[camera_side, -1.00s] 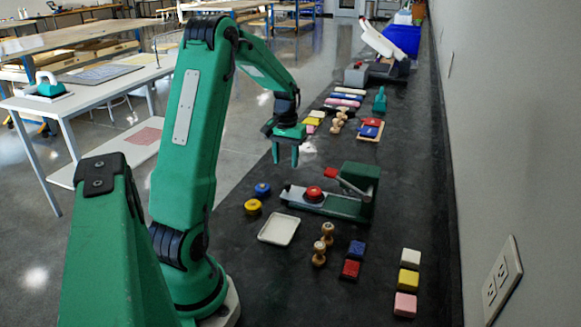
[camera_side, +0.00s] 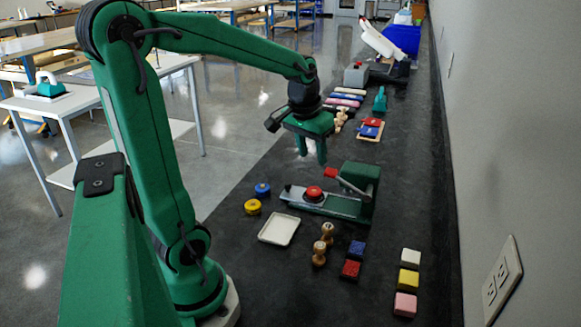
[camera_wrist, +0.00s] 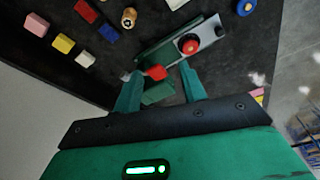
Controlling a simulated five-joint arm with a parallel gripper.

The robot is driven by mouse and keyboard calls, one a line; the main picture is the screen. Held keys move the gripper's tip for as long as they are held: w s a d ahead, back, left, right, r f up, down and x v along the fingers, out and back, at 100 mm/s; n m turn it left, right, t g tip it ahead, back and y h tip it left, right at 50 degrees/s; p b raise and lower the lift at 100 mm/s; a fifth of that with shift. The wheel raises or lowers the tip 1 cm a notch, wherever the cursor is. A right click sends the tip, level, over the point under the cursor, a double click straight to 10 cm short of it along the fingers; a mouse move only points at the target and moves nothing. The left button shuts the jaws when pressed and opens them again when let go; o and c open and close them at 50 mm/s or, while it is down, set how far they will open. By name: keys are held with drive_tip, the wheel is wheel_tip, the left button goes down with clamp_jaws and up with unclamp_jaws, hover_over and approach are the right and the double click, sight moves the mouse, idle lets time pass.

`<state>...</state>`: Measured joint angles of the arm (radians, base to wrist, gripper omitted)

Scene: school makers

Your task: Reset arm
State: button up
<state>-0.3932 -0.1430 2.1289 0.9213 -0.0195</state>
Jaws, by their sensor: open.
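My gripper (camera_side: 311,152) is open and empty. In the side view it hangs fingers down above the black bench, just behind the green press (camera_side: 352,194). Its two green fingers also show apart in the wrist view (camera_wrist: 158,88). The press has a red-tipped lever (camera_side: 332,174) and a red round piece (camera_side: 314,193) on its pale slide. In the wrist view the press (camera_wrist: 168,48) lies beyond the fingertips, partly hidden by them. I cannot tell the exact height of the fingers above the bench.
A white tray (camera_side: 278,230), a yellow roll (camera_side: 252,207), a blue roll (camera_side: 262,189) and wooden stamps (camera_side: 322,244) sit before the press. Coloured blocks (camera_side: 408,281) lie near the wall at right. Another machine (camera_side: 375,72) stands farther back.

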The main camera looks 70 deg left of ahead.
drive_tip(key=s+d+r+m+t, duration=0.1)
drive_tip(key=s+d+m, duration=0.1)
drive_tip(key=s+d, duration=0.3)
drive_tip(key=s+d+r+m+t+h, duration=0.1)
drive_tip(key=s+d+m+t, duration=0.1)
drive_tip(key=s+d, duration=0.3)
drive_tip(key=d, duration=0.3)
drive_tip(key=shift+d+r+m, duration=0.2)
drive_tip(key=shift+m, duration=0.2)
